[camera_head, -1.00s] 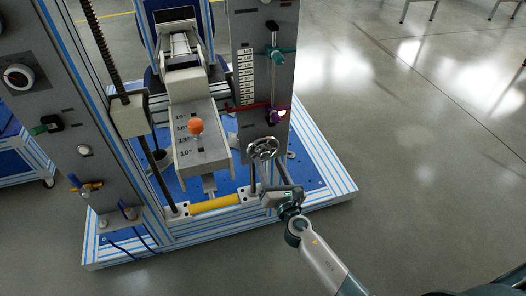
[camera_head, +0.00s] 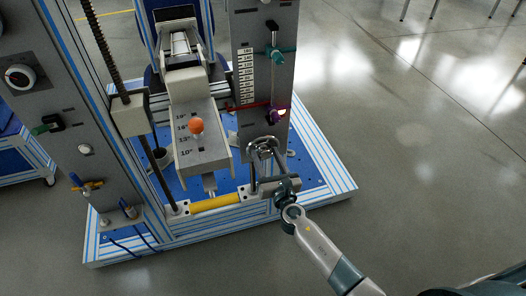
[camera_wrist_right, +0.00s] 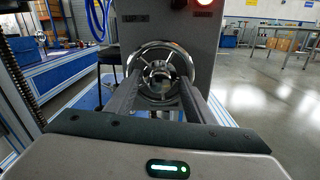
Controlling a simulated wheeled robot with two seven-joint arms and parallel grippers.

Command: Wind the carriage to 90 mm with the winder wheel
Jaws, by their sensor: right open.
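The chrome winder wheel (camera_head: 263,147) is on the lower front of the grey right-hand post. In the right wrist view the wheel (camera_wrist_right: 160,52) is straight ahead. My right gripper (camera_head: 267,156) is open, its two fingers pointing at the wheel. In the wrist view the fingers (camera_wrist_right: 160,85) reach up to the lower sides of the wheel's rim; I cannot tell whether they touch it. A white number scale (camera_head: 246,72) runs down the post, with a red pointer bar (camera_head: 250,106) near its lower end. Its numbers are too small to read surely. My left gripper is out of view.
A grey sloped part with an orange knob (camera_head: 196,126) stands left of the post. A teal-handled clamp (camera_head: 279,51) sits higher on the post. A yellow bar (camera_head: 215,203) crosses the front of the blue base. The floor to the right is clear.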

